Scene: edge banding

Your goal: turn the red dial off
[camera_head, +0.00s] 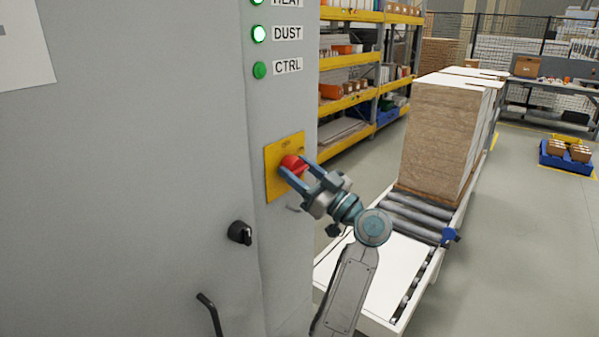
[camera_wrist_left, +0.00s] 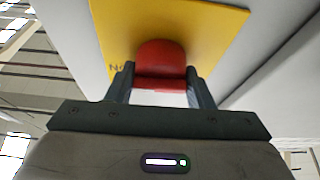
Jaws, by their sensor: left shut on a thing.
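The red dial (camera_head: 292,163) sits on a yellow plate (camera_head: 285,143) on the narrow face of the grey cabinet. My left gripper (camera_head: 297,168) reaches it from the right, with one finger on each side of the dial, and is shut on it. In the left wrist view, the red dial (camera_wrist_left: 160,60) fills the space between the two fingers, in front of the yellow plate (camera_wrist_left: 215,30). Part of the plate's lettering shows, but the rest is hidden. I cannot tell the dial's setting. My right gripper is not in view.
Above the plate, the DUST lamp (camera_head: 259,33) glows bright and the CTRL lamp (camera_head: 259,70) is darker green. A black knob (camera_head: 240,232) and a black handle (camera_head: 209,312) stick out of the cabinet (camera_head: 130,170). A roller conveyor (camera_head: 415,215) with stacked boards (camera_head: 445,130) stands at right.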

